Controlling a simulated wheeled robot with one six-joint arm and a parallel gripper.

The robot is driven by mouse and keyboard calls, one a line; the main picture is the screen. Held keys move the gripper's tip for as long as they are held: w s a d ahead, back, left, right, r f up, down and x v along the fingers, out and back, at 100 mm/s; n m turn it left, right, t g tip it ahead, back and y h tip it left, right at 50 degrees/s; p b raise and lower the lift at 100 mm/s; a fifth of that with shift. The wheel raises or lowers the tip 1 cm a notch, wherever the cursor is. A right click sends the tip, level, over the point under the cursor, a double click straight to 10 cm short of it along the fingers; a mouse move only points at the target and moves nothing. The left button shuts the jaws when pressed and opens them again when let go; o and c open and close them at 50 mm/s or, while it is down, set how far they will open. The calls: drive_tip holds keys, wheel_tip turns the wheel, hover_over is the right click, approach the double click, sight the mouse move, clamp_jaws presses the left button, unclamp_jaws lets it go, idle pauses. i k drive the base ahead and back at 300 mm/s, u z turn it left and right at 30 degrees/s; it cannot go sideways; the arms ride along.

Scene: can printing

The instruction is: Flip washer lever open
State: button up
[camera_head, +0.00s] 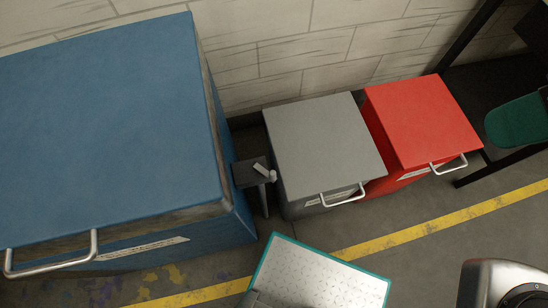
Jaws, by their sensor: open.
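A small dark box on a thin stand (247,175) is between the large blue cabinet (110,130) and the grey box (322,142). A short pale lever-like piece (262,170) lies slantwise on its top, with a small pale knob at its right edge. I cannot tell for certain that this is the washer lever, or whether it is open or closed. No jaws of my gripper show in the head view, and nothing is seen touching the piece.
A red box (422,120) stands right of the grey box; both have front handles, as does the blue cabinet. A green seat (517,120) is at right.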

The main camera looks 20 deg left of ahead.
sight(272, 176)
drive_tip(key=k, duration=0.9)
drive_tip(key=z, duration=0.6)
drive_tip(key=i, duration=0.65)
drive_tip(key=u, duration=1.85)
